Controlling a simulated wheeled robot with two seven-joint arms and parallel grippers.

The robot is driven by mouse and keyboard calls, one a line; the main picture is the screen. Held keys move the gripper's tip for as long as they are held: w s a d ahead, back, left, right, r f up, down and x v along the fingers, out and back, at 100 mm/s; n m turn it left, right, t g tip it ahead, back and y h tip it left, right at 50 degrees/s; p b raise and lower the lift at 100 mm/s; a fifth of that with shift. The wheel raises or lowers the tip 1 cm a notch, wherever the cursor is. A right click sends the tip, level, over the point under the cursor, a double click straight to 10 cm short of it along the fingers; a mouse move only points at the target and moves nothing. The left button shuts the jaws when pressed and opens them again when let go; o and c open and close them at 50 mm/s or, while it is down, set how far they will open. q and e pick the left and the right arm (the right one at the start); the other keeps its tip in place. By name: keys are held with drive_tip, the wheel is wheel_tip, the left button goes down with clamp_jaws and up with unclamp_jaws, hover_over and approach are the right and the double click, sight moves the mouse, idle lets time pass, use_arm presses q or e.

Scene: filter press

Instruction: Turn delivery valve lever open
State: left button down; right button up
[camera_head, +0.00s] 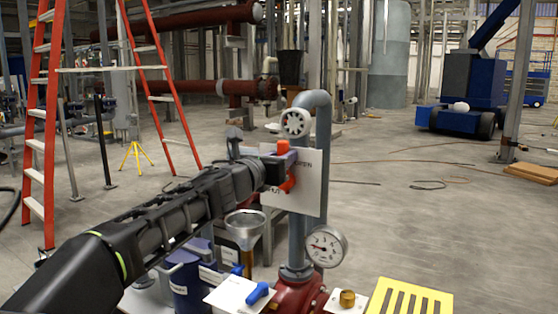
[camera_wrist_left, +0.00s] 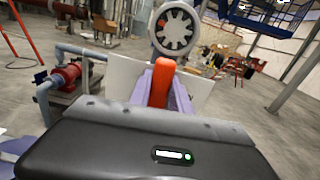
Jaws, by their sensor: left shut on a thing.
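The delivery valve lever (camera_head: 284,147) is orange-red and sits in front of a white label plate (camera_head: 308,178) on the grey vertical pipe (camera_head: 297,232). My left gripper (camera_head: 282,165) comes in from the left and is shut on the lever. Orange parts stick out above and below its fingers. In the left wrist view the lever (camera_wrist_left: 162,82) stands upright between the pale purple fingers (camera_wrist_left: 162,90). My right gripper is not in view.
A round white handwheel (camera_head: 295,122) sits just above the lever. A pressure gauge (camera_head: 325,246) is low on the pipe's right. Floor to the right is mostly clear.

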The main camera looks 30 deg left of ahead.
use_arm(q)
drive_tip(key=shift+d+f+m, duration=0.1)
drive_tip(key=shift+d+m, duration=0.1)
drive_tip(key=shift+m, duration=0.2)
drive_tip(key=c, duration=1.2)
unclamp_jaws()
drive_tip(key=s, duration=0.7)
drive_tip(key=shift+s, duration=0.4)
